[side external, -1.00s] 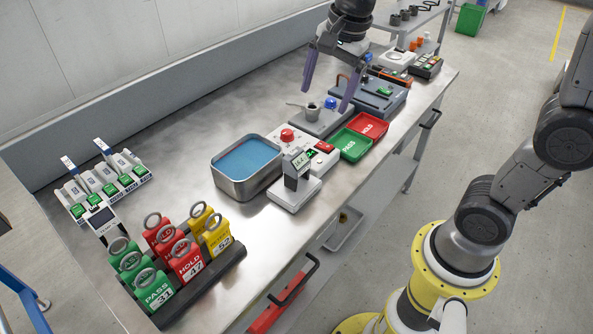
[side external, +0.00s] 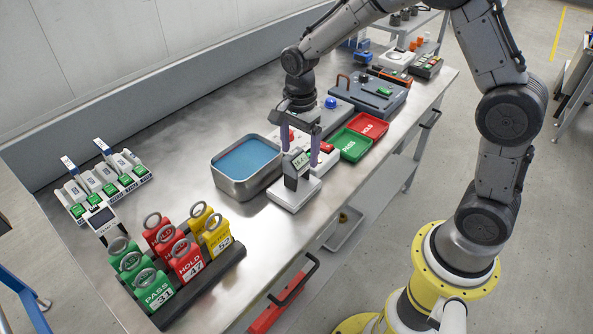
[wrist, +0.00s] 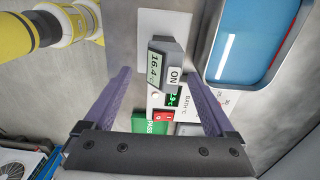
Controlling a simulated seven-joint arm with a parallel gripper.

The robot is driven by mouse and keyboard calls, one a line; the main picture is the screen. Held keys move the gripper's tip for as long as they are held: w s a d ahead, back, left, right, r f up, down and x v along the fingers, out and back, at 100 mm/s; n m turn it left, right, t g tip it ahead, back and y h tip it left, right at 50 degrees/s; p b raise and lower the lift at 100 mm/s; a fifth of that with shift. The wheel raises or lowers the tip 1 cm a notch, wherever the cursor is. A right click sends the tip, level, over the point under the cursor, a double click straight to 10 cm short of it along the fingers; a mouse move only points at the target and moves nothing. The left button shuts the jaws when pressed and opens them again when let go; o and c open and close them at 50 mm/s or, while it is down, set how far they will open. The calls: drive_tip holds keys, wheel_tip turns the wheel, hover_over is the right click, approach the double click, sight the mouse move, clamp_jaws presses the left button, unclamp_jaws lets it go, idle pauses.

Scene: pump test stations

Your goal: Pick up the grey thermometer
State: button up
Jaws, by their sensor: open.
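The grey thermometer (side external: 291,180) stands upright in its white base (side external: 288,201), to the right of the blue-filled metal bath. In the wrist view the thermometer (wrist: 169,48) shows a display reading 16.4 °C and an ON label. My gripper (side external: 300,149) is open above the thermometer, with its purple fingers pointing down. In the wrist view the gripper (wrist: 160,76) has one finger on each side of the thermometer's column, with gaps between. Contact is not visible, and I cannot tell exactly how far down the fingertips reach.
The bath (side external: 247,187) is close on the left. A white control box with a red button (side external: 287,135) sits just behind. Green PASS (side external: 350,145) and red HOLD (side external: 368,126) trays lie to the right. A rack of coloured tags (side external: 190,282) stands front left, with bare metal table between.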

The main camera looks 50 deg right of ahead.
sight(297, 167)
drive_tip(key=shift+w+a+f, duration=0.1)
drive_tip(key=shift+a+f, duration=0.05)
drive_tip(key=shift+f, duration=1.3)
drive_tip(key=shift+w+a+f, duration=0.1)
drive_tip(key=shift+f, duration=1.3)
drive_tip(key=shift+r, duration=0.1)
clamp_jaws()
